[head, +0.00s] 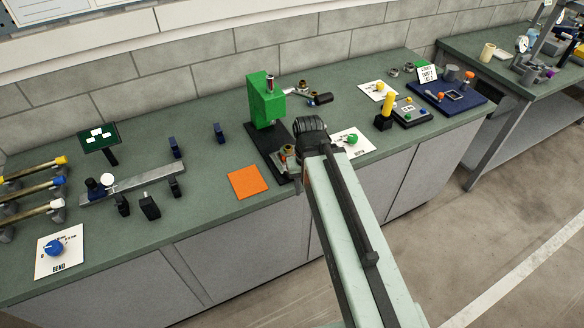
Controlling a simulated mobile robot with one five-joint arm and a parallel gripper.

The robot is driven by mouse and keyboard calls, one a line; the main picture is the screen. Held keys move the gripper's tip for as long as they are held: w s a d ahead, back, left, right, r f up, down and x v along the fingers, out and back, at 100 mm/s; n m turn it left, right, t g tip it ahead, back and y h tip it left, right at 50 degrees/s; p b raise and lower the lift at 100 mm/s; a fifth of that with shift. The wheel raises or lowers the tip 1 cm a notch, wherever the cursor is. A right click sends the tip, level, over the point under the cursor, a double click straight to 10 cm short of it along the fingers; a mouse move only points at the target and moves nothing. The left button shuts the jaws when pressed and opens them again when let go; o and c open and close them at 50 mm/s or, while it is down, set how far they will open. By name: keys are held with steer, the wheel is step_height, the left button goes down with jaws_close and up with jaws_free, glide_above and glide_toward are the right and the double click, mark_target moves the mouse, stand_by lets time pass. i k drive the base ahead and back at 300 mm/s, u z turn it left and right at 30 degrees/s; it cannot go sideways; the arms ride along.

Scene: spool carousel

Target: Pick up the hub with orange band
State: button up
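A small hub-like part (288,150) with a brownish-orange tone shows at the end of my arm, over the dark base of the green press (264,103). It is too small to tell whether it carries an orange band. My gripper (287,166) is low over the right side of that base, close beside or around this part. My own wrist covers much of it, so I cannot tell whether the fingers are open or closed. Small metal ring-like parts (408,68) lie at the back right of the bench, with no orange band readable.
An orange square mat (248,182) lies left of the press base. A white card with a green knob (351,140) is right of my wrist. A dark cylindrical tool (319,99) lies behind. A metal rail (132,184) with black clamps is left. The bench front edge is close.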

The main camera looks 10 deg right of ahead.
mark_target(283, 155)
steer(key=k, duration=1.05)
steer(key=u, duration=0.2)
steer(key=i, duration=0.95)
steer(key=u, duration=2.65)
steer(key=k, duration=0.8)
steer(key=z, duration=0.05)
